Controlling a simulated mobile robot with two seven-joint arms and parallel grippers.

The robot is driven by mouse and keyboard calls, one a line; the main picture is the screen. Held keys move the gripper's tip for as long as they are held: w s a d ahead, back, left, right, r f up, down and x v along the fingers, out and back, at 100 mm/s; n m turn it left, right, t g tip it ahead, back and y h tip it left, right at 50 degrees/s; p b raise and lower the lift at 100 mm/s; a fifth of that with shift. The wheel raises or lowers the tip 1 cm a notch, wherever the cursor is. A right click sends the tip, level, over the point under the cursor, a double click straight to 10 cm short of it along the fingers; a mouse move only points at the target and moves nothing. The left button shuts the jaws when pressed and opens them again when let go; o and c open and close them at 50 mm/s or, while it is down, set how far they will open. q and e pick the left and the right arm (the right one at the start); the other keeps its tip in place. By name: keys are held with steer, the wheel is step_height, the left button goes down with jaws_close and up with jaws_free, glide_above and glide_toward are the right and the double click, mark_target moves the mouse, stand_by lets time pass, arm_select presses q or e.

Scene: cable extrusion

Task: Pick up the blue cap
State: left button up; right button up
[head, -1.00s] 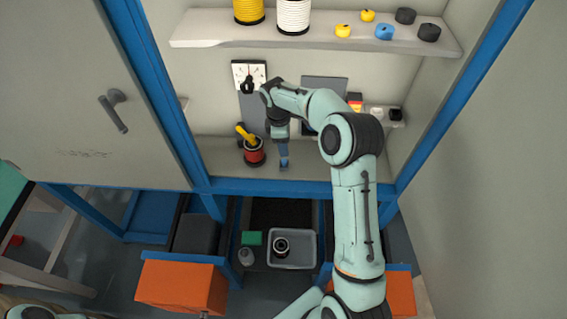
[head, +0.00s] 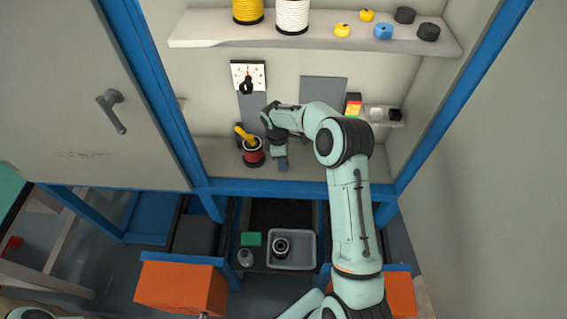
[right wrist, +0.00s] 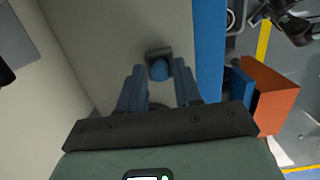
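My right gripper (head: 282,163) points down at the lower shelf, right of a red spool, in the head view. In the right wrist view its two blue fingers (right wrist: 158,72) stand apart. A small rounded blue thing, likely the blue cap (right wrist: 159,69), shows between the fingertips, against a dark grey square piece. I cannot tell whether the fingers touch it. In the head view this spot is hidden by the gripper. Another blue piece (head: 383,31) lies on the upper shelf among yellow and black ones. My left gripper does not show.
The red spool (head: 253,155) with a yellow piece on top stands close left of the right gripper. The upper shelf (head: 330,45) overhangs, with yellow and white spools. A blue beam (head: 270,187) edges the lower shelf. A grey bin (head: 302,255) sits below.

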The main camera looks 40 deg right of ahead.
jaws_close()
steer(key=shift+r, duration=0.15)
step_height(320, 180, up, 10)
stand_by(0.4)
